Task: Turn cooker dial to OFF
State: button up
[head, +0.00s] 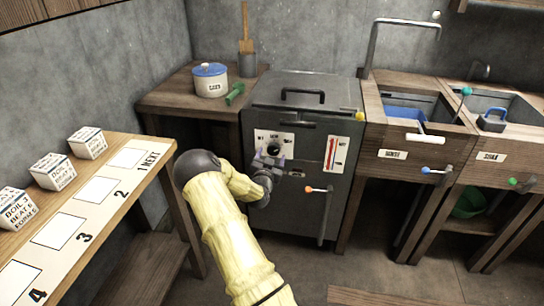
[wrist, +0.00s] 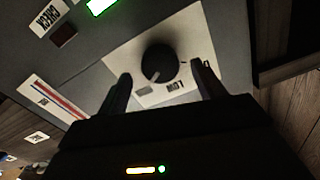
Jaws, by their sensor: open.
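The cooker (head: 290,95) is a grey metal box with a dark lid handle. Its black round dial (head: 274,150) sits on a white plate on the front, partly hidden by my gripper (head: 268,168) in the head view. In the wrist view the dial (wrist: 159,63) lies just ahead of my gripper (wrist: 162,80), between the two open fingertips. I cannot tell whether the fingers touch it. A pale mark shows on the dial's lower-left side. A label reading LOW shows on the plate (wrist: 125,55); the other labels are blurred or hidden.
A thermometer gauge (head: 331,153) and an orange-tipped lever (head: 312,189) are right of the dial. A green light (wrist: 100,5) glows in the wrist view. Wooden sinks (head: 420,175) stand to the right, a side table (head: 160,97) with a pot to the left, and a numbered shelf (head: 100,205) front left.

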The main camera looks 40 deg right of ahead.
jog(key=shift+x, duration=0.9)
jog(key=shift+c, duration=0.4)
jog(key=c, duration=0.9)
